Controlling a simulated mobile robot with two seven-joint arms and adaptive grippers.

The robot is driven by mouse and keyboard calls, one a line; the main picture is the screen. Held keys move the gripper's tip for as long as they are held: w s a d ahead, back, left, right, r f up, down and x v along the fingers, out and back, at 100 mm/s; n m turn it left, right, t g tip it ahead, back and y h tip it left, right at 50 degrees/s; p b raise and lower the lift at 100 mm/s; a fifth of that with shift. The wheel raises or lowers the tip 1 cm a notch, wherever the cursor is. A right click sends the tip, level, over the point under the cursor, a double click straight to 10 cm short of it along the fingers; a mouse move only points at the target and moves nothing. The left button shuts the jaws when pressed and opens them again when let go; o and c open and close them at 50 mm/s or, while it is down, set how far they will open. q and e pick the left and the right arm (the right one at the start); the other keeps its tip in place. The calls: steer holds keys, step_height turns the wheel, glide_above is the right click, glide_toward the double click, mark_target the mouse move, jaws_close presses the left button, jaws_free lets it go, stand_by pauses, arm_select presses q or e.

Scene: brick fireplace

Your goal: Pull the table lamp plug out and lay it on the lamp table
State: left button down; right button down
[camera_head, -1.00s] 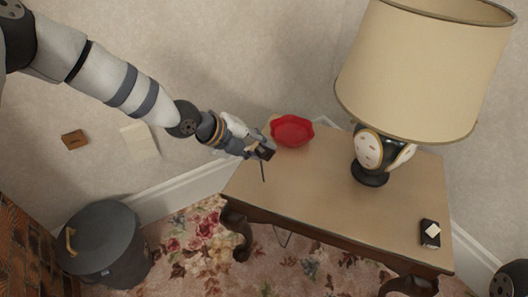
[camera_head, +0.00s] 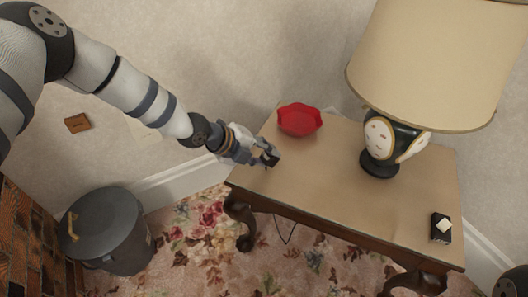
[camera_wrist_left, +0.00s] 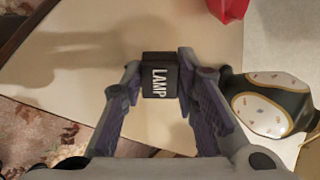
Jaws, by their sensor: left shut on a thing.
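My left gripper (camera_head: 262,158) is shut on a small black plug (camera_head: 271,159) over the left end of the lamp table (camera_head: 330,195). In the left wrist view the plug (camera_wrist_left: 160,76) sits between the two fingertips, with the word LAMP in white facing the camera. I cannot tell whether the plug touches the tabletop. The table lamp, with a beige shade (camera_head: 435,65) and a dark base with pale oval panels (camera_head: 381,140), stands at the table's back right. My right gripper is not in view.
A red dish (camera_head: 300,119) lies at the table's back left, close to the gripper. A black box with a white top piece (camera_head: 441,228) is at the front right. The table's middle is clear. A lidded grey bin (camera_head: 105,230) stands on the floor at left.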

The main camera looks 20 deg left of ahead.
arm_select(q)
steer(key=c, duration=1.2)
jaws_free()
steer(key=v, duration=1.2)
